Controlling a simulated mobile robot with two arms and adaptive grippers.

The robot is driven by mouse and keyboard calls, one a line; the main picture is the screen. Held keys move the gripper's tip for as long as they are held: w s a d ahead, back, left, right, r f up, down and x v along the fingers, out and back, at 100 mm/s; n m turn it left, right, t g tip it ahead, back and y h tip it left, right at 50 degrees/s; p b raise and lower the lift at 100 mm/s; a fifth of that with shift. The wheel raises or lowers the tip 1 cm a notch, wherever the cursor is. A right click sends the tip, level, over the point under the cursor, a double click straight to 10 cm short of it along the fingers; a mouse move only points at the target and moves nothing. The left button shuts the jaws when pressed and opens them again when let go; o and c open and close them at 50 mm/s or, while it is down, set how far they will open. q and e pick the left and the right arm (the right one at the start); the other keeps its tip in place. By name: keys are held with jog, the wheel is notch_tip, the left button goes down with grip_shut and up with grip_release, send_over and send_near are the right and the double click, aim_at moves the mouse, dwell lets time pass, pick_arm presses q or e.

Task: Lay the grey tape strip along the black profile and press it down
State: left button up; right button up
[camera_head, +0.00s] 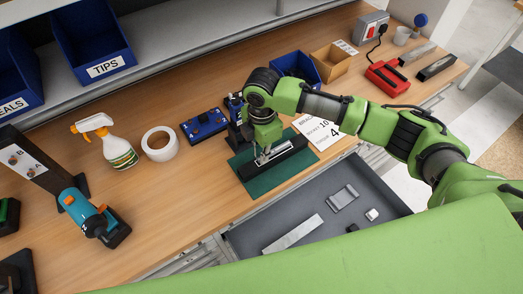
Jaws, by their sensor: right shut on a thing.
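The black profile (286,155) lies on a dark green mat (263,185) near the front edge of the bench. My right gripper (264,156) reaches down over the left part of the profile. It is shut on a thin grey piece at the profile, which looks like the grey tape strip (270,151). The fingers hide part of the strip, and I cannot tell how much of it touches the profile. My left gripper is not in view.
An open grey drawer (245,238) below holds a pale flat bar (293,232) and small parts. A paper sheet (318,130) and blue bin (296,66) are close by.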

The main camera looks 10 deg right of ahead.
jog(key=shift+f, duration=0.15)
dwell(0.5)
jog(key=shift+f, duration=0.5)
dwell(0.6)
jog(key=o, duration=0.8)
jog(key=shift+c, duration=0.2)
notch_tip(320, 180, up, 12)
